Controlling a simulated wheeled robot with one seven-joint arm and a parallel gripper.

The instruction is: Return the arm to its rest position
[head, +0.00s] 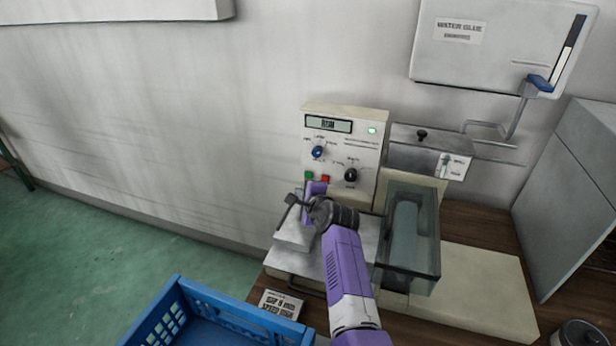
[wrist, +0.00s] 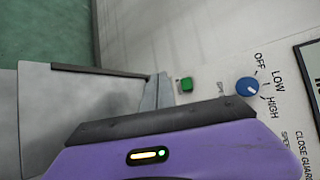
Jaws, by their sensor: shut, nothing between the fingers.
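My arm, purple and white, reaches up from the bottom of the head view to the front of a cream machine. My gripper (head: 290,207) is shut and empty, just in front of and below the control panel (head: 343,150), over the machine's grey metal plate (head: 350,238). In the wrist view the purple wrist housing fills the bottom. Beyond it show a green button (wrist: 185,85) and a blue knob (wrist: 248,87) marked OFF, LOW and HIGH. The red button (head: 325,180) is partly behind my wrist. The panel has a lit display (head: 328,124) and green lamp (head: 372,131).
A clear-walled tank (head: 425,240) with a roller stands right of my arm. A blue crate (head: 205,325) is at the lower left. A wall dispenser (head: 500,45) and grey cabinet (head: 575,190) are at the right. The green floor at left is clear.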

